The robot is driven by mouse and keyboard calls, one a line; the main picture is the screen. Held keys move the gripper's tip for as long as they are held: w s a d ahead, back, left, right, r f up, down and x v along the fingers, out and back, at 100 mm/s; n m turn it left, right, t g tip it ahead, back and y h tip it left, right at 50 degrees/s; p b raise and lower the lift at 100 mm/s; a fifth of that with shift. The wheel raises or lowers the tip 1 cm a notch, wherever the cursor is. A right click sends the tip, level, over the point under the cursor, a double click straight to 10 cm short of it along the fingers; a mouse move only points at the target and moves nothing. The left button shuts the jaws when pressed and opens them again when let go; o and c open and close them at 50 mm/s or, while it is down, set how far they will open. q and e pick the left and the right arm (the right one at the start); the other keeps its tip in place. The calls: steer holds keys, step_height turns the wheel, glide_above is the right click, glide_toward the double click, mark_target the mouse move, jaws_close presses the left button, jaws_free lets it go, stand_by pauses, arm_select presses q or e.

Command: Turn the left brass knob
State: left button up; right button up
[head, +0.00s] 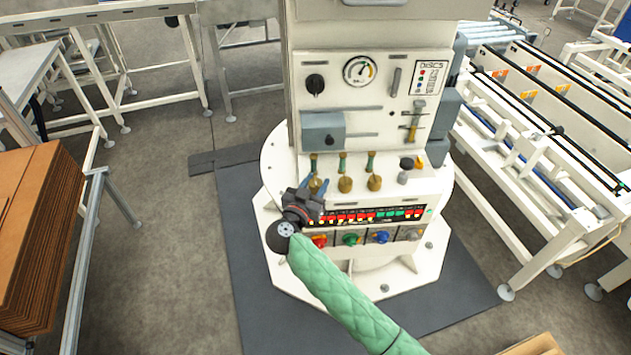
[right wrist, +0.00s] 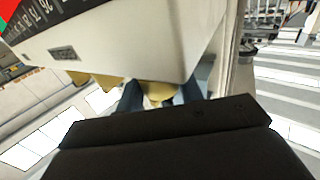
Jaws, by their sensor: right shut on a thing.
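The left brass knob (head: 316,185) is the leftmost of three brass knobs in a row on the sloped ledge of the white machine. My right gripper (head: 318,184) has its blue fingers on either side of this knob and is shut on it. In the right wrist view the knob (right wrist: 157,89) sits between the two blue fingers, partly hidden by the dark gripper body. The middle brass knob (head: 345,184) and the right brass knob (head: 374,182) stand free to the right. My left gripper is not in view.
A panel of lit red and green labels (head: 370,216) lies just below the knobs, with red, green and blue knobs (head: 350,239) under it. A grey box (head: 322,131) juts out above. A conveyor (head: 540,150) stands at right, cardboard sheets (head: 35,230) at left.

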mark_target(313, 189)
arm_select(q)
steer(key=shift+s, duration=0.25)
arm_select(e)
steer(key=o, duration=1)
steer(key=shift+c, duration=0.2)
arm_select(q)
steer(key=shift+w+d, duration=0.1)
arm_select(e)
steer(key=shift+s+f, duration=0.1)
steer(key=shift+s, duration=0.05)
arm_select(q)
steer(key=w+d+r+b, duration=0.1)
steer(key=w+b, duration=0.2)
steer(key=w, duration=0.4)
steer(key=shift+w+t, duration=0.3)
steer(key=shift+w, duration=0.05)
arm_select(e)
steer(key=shift+v, duration=3.75)
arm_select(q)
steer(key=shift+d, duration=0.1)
